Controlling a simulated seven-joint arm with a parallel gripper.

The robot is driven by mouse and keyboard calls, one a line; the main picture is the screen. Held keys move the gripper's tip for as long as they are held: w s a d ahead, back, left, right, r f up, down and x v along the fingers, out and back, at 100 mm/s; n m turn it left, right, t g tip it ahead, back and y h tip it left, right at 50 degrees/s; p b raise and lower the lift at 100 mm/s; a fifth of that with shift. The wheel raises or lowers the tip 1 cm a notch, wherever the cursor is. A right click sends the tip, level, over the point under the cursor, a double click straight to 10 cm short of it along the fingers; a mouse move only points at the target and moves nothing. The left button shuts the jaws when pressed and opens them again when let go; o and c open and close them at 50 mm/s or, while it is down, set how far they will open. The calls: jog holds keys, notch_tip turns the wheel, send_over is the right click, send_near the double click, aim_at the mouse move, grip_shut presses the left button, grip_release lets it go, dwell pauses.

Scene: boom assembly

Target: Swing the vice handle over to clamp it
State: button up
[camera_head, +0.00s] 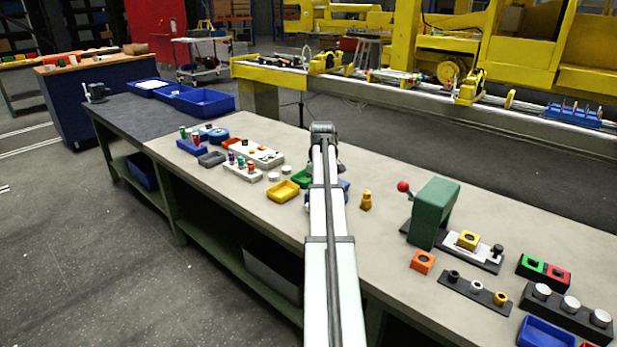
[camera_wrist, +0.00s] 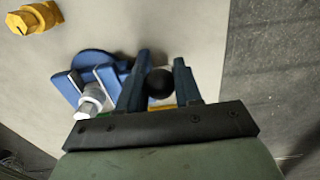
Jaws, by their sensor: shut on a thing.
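The blue vice (camera_wrist: 88,68) is on the bench in the wrist view, just left of my fingers, with a silver metal part (camera_wrist: 90,102) at its front. My gripper (camera_wrist: 161,60) has one dark finger on each side of the handle's black ball knob (camera_wrist: 160,82) and is shut on it. The handle's rod is hidden behind the fingers and palm. In the head view my arm covers the gripper and most of the vice; only a bit of blue (camera_head: 345,185) shows beside the arm.
A yellow part (camera_head: 366,201) stands right of my arm, and a green press (camera_head: 434,212) with a red-balled lever stands farther right. The bench's front edge is close to the gripper.

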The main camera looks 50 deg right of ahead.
jog(key=shift+s+f, duration=0.45)
jog(key=shift+s, duration=0.45)
jog(key=shift+s+f, duration=0.7)
jog(key=shift+s, duration=0.05)
jog(key=o, duration=0.5)
jog(key=shift+o, duration=0.2)
jog(key=shift+w+r, duration=0.15)
jog(key=shift+w, duration=0.1)
jog(key=shift+c, duration=0.3)
